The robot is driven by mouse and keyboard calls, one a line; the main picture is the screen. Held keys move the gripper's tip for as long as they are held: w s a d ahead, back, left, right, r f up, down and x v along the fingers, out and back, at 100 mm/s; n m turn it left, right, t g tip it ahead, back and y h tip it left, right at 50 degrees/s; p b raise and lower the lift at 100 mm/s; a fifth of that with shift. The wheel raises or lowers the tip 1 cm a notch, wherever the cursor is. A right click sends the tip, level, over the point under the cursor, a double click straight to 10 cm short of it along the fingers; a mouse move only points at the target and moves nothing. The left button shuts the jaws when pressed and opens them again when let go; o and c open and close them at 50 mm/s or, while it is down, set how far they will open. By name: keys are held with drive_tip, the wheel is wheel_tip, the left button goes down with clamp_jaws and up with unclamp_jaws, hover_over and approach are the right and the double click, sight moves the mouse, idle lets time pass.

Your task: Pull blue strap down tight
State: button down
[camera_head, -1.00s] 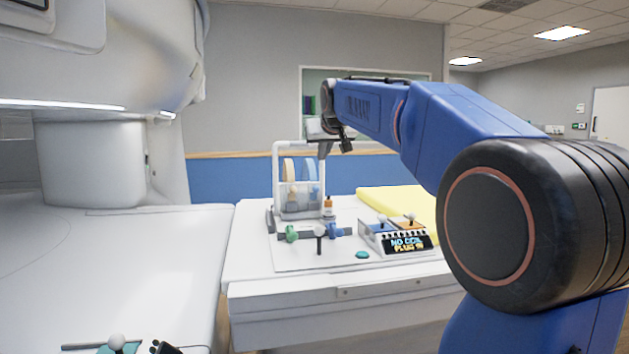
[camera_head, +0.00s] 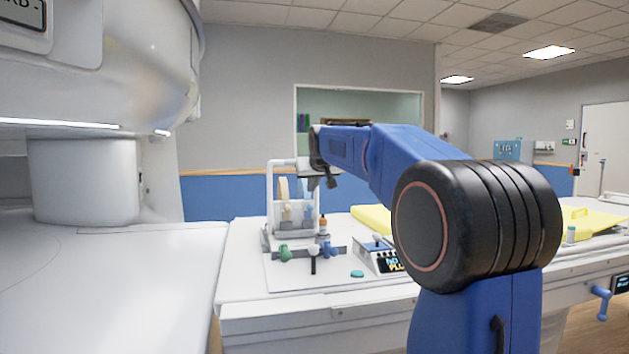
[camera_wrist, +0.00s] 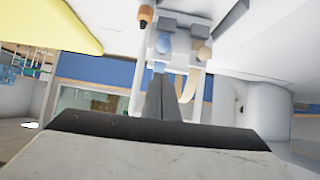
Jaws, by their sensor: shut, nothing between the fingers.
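The blue strap (camera_head: 308,190) hangs in a white upright frame (camera_head: 269,195) on the table, to the right of a tan strap (camera_head: 284,188). In the wrist view, which appears upside down, a pale blue strap end (camera_wrist: 160,66) shows just beyond my fingertips, beside the tan strap (camera_wrist: 191,84). My gripper (camera_head: 330,182) is at the right side of the frame, near the blue strap's height. In the wrist view my gripper (camera_wrist: 160,82) is shut and empty. I cannot tell whether its tips touch the strap.
An orange-capped bottle (camera_head: 323,222) stands close in front of the frame. Green (camera_head: 285,252) and blue (camera_head: 329,250) knobs, a black lever (camera_head: 313,262) and a control box (camera_head: 372,258) sit nearby. A yellow pad (camera_head: 372,217) lies to the right. The big white scanner (camera_head: 110,70) is at left.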

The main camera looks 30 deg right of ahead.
sight(312, 209)
drive_tip(key=shift+w+d+f, duration=0.1)
drive_tip(key=shift+w+f, duration=0.1)
drive_tip(key=shift+f, duration=0.5)
drive_tip(key=shift+w+d+f, duration=0.1)
drive_tip(key=shift+w+f, duration=0.1)
drive_tip(key=shift+f, duration=0.55)
drive_tip(key=shift+w+d+f, duration=0.1)
drive_tip(key=shift+w+f, duration=0.1)
drive_tip(key=shift+f, duration=0.5)
drive_tip(key=shift+f, duration=0.1)
drive_tip(key=shift+f, duration=2)
drive_tip(key=w+r+v, duration=0.1)
drive_tip(key=r+v, duration=0.1)
drive_tip(key=v, duration=1.1)
drive_tip(key=shift+w+r, duration=0.25)
drive_tip(key=shift+d, duration=0.15)
